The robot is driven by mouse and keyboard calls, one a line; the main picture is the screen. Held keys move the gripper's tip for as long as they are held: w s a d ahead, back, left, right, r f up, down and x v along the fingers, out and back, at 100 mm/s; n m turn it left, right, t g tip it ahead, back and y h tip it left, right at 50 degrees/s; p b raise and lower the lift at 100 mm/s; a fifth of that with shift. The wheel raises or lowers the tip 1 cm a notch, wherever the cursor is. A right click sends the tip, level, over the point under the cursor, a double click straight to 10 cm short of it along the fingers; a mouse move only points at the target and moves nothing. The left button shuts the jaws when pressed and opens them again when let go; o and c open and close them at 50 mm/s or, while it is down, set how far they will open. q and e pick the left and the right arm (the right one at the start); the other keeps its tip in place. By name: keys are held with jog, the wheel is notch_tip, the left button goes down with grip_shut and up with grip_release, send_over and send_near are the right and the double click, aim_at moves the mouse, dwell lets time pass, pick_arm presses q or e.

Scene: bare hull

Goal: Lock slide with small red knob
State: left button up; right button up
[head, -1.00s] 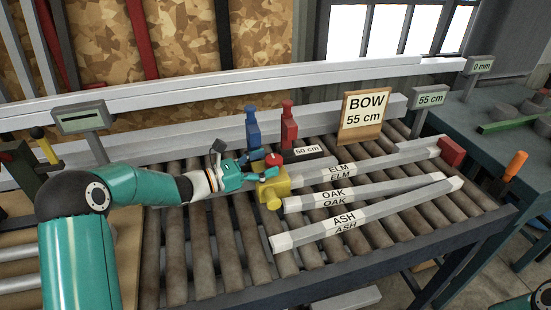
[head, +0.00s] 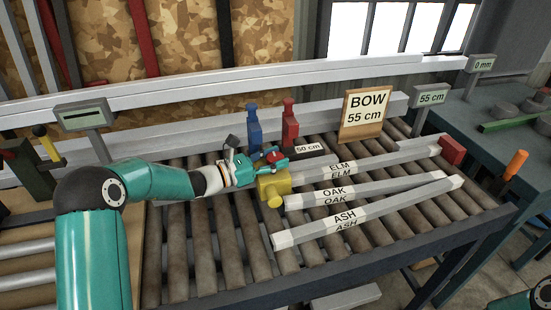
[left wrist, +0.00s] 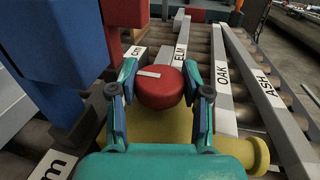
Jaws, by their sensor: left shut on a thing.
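The small red knob (left wrist: 163,88) sits on top of the yellow slide (left wrist: 238,150) and has a short white mark on its top. In the head view the yellow slide (head: 272,187) is at the left ends of the wooden bars, and the knob is partly hidden by fingers. My left gripper (head: 277,157) is shut on the knob from the left; in the left wrist view its fingers (left wrist: 162,92) lie on both sides of it. My right gripper is out of view.
A blue block (head: 253,128) and a red block (head: 290,127) stand just behind the slide, beside a 50 cm label (head: 309,148). The ELM (head: 340,170), OAK (head: 335,190) and ASH (head: 345,218) bars lie on rollers. A red end block (head: 452,150) is far right.

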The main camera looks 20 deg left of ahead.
pick_arm(q)
jog(key=shift+w+a+r+m+g+h+p, duration=0.1)
jog(key=shift+m+g+h+p, duration=0.25)
jog(key=shift+m+g+h, duration=0.25)
jog(key=shift+w+a+m+g+h+p, duration=0.1)
jog(key=shift+m+g+h+p, duration=0.25)
jog(key=shift+m+g+h, duration=0.25)
jog(key=m+g+h, duration=0.1)
jog(key=m+g, duration=0.1)
jog(key=g, duration=0.1)
jog(key=shift+g+h, duration=0.3)
jog(key=shift+m+g+h, duration=0.3)
jog(key=shift+m+g, duration=0.3)
jog(key=shift+g, duration=0.1)
jog(key=shift+r+m+g, duration=0.1)
jog(key=shift+m+g, duration=0.2)
jog(key=o, duration=1)
jog(key=shift+o, duration=0.9)
jog(key=shift+f, duration=0.2)
